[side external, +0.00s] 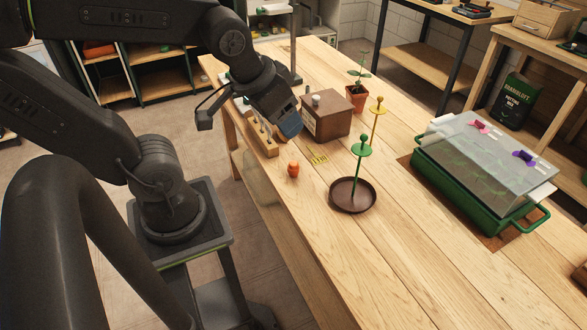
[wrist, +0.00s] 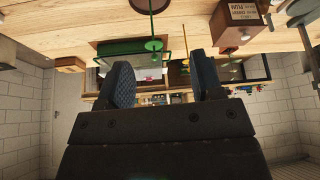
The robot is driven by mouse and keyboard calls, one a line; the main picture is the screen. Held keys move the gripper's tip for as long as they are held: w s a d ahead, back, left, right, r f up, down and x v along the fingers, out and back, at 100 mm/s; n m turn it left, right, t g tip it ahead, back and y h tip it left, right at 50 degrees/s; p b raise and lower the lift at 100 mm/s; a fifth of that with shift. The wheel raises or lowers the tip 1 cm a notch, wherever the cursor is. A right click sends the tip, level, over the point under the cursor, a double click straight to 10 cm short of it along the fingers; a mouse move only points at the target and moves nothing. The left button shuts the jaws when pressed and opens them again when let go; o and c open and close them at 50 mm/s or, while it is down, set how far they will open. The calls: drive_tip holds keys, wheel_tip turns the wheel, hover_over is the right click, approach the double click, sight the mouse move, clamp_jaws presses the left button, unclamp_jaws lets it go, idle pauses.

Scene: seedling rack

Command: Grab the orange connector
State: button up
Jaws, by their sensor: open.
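The orange connector (side external: 293,170) is a small knobbed piece standing on the wooden table near its left edge in the side external view. I cannot make it out in the wrist view. My gripper (side external: 290,127) is above the table, beyond the connector and beside the brown box, apart from the connector. In the wrist view my gripper (wrist: 163,80) shows two dark blue padded fingers spread apart with nothing between them.
A brown saucer (side external: 366,207) holds a stake with a green connector (side external: 363,149). A yellow connector (side external: 377,106) tops another stake. The brown box (side external: 336,121), a wooden rack (side external: 262,141) and a potted seedling (side external: 356,96) stand behind. A green propagator (side external: 462,190) is at right.

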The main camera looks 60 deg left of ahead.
drive_tip(key=w+a+f+n+g+y, duration=0.2)
drive_tip(key=w+a+f+n, duration=0.35)
drive_tip(key=f, duration=0.25)
drive_tip(key=n, duration=0.3)
approach(293, 163)
drive_tip(key=shift+g, duration=0.3)
drive_tip(key=shift+w+x, duration=0.1)
drive_tip(key=shift+x, duration=2.55)
drive_tip(key=shift+w+x, duration=0.15)
drive_tip(key=shift+x, duration=2.5)
drive_tip(key=shift+d, duration=0.1)
drive_tip(key=shift+r, duration=0.1)
drive_tip(key=c, duration=0.9)
